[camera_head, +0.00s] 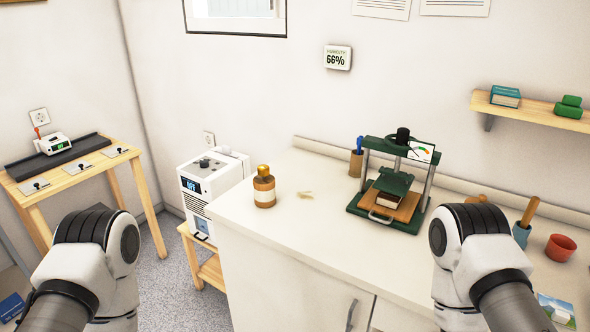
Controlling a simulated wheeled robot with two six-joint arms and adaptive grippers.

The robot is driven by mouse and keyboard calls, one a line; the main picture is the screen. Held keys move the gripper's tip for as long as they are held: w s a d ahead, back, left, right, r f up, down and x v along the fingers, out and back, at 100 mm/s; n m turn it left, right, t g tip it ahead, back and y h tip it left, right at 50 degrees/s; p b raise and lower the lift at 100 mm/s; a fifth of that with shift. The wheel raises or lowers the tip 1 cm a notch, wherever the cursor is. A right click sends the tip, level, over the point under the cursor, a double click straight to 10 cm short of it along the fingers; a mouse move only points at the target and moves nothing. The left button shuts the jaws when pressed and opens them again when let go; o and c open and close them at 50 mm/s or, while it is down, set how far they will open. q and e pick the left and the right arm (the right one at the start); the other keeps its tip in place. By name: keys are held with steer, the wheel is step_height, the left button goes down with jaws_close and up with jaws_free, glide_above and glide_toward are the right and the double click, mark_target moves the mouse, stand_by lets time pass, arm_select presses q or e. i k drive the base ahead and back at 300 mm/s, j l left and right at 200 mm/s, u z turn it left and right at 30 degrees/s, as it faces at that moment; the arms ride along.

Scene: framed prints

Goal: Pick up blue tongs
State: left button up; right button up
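A slim blue item (360,143) stands upright in a brown cup (356,163) at the back of the white counter, just left of the green press. It may be the blue tongs, but it is too small to tell. Only white and dark links of my two arms show, at the lower left and lower right. Neither gripper can be seen, so whether they are open or shut is hidden.
The white counter (300,222) holds a brown bottle (264,187), the green press (394,183), a blue cup (521,235) with a wooden handle, and a red pot (560,247). The counter's front middle is clear. A wooden table (85,172) stands left.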

mark_target(359, 139)
steer(key=i+j+z, duration=0.4)
steer(key=z, duration=0.25)
steer(key=i+j+z, duration=0.2)
steer(key=z, duration=0.2)
steer(key=i+j+z, duration=0.15)
steer(key=j+z, duration=0.25)
steer(key=l, duration=0.1)
